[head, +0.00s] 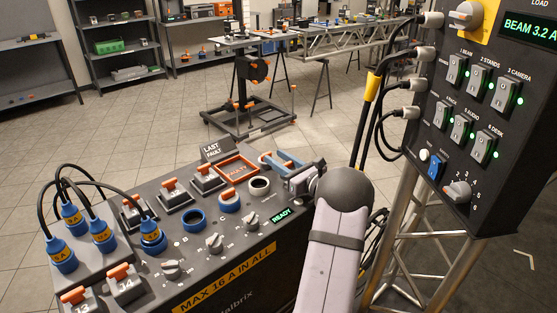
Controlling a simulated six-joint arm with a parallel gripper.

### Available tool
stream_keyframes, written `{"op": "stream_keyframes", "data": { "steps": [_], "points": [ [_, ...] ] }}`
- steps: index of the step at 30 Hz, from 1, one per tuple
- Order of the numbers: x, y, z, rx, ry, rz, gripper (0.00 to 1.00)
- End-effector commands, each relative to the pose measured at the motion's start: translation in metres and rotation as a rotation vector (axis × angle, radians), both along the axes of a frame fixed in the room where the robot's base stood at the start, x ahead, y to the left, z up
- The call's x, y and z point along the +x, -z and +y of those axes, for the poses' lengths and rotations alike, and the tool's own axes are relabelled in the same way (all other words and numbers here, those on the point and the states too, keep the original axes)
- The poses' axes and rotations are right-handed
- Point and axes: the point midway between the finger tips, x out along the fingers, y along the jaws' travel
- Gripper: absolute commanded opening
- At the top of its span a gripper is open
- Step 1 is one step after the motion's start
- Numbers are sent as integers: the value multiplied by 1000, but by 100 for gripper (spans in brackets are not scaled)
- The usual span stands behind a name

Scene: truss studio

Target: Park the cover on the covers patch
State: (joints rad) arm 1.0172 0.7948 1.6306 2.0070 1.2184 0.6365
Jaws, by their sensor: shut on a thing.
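My gripper (277,162) is at the far right end of the dark sloping console, beside the orange-framed tray. Its blue fingers with orange marks point to the left. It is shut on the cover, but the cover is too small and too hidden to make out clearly. No patch marked for covers can be read in this view; part of the console's right end is hidden by my arm.
The console (222,270) carries plugged blue connectors (72,219), orange-topped switches (207,177), knobs (214,243), an open blue ring socket (193,221) and a pale ring socket (259,187). The orange-framed tray (220,171) lies by the LAST FAULT sign (217,150). A switch panel (484,150) stands right.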

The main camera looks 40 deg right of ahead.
Motion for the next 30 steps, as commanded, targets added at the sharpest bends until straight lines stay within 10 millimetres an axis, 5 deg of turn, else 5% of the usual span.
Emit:
{"op": "stream_keyframes", "data": {
  "steps": [18,19,21,30],
  "points": [
    [0,12,0,0,0,0,11],
    [0,12,0,0,0,0,39],
    [0,12,0,0,0,0,51],
    [0,11,0,0,0,0,51]
  ]
}}
